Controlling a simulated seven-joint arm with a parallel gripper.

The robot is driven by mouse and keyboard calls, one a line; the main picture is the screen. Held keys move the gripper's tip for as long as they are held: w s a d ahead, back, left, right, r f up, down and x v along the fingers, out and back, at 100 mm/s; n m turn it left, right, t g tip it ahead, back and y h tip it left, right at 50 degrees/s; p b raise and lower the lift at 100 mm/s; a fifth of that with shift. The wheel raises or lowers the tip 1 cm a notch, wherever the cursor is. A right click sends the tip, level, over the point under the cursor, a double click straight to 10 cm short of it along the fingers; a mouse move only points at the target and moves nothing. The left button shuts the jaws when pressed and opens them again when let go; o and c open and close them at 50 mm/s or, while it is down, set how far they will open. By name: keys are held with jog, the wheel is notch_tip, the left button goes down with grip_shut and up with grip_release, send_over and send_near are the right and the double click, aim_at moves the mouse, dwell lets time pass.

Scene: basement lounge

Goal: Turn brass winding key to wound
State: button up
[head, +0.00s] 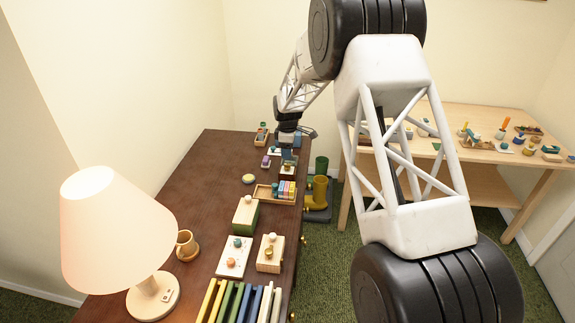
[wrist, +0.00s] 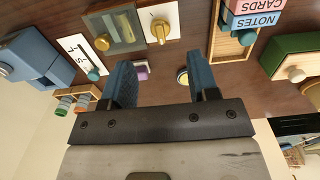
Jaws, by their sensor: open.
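A brass key-like knob (wrist: 160,31) stands on a pale plate (wrist: 146,13) at the top middle of the wrist view, and is likely the winding key. A second round brass knob (wrist: 103,43) sits on a grey-green box (wrist: 125,28) to its left. I cannot read any wound mark. My gripper (wrist: 162,80) is open and empty, its two blue fingers spread apart below the key in the picture, not touching it. In the head view my gripper (head: 289,143) is over the far part of the dark dresser, and the key is too small to make out.
On the dark dresser (head: 190,200) are a wooden tray of coloured blocks (head: 263,191), a green box with a wooden lid (head: 246,213), a mug (head: 187,246) and a lamp (head: 105,225). A blue box (wrist: 32,58) lies left of my fingers. A light table (head: 480,115) stands right.

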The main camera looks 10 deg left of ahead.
aim_at(287, 167)
jog(key=shift+f, duration=3.55)
jog(key=shift+c, duration=0.5)
jog(key=c, duration=0.8)
jog(key=shift+c, duration=0.2)
